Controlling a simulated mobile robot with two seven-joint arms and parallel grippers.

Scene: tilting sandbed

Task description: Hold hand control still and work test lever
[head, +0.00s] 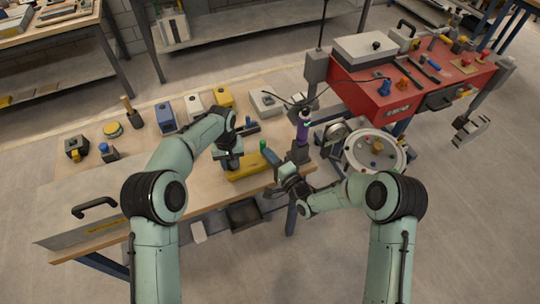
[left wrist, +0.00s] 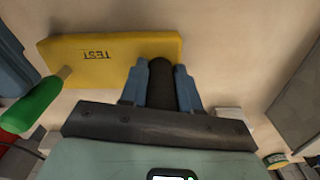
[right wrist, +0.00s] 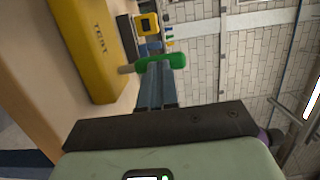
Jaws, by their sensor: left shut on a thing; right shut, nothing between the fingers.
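A yellow block marked TEST (head: 245,170) lies near the table's front edge; it also shows in both wrist views (left wrist: 110,55) (right wrist: 90,50). My left gripper (head: 232,158) is shut on a dark upright grip (left wrist: 162,85) beside the block. A green handle on a pale stem (head: 263,146) stands at the block's other end; it also shows in the right wrist view (right wrist: 162,61). My right gripper (head: 272,157) is shut and empty, its fingertips right at the green handle. I cannot tell whether they touch it. The grip's lower end is hidden.
A purple cylinder (head: 303,128) stands on a dark post to the right. Several small boxes (head: 194,107) line the table's back. A grey panel with a black handle (head: 95,212) is at left. A red bench (head: 400,95) and a round pale drum (head: 376,150) stand right.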

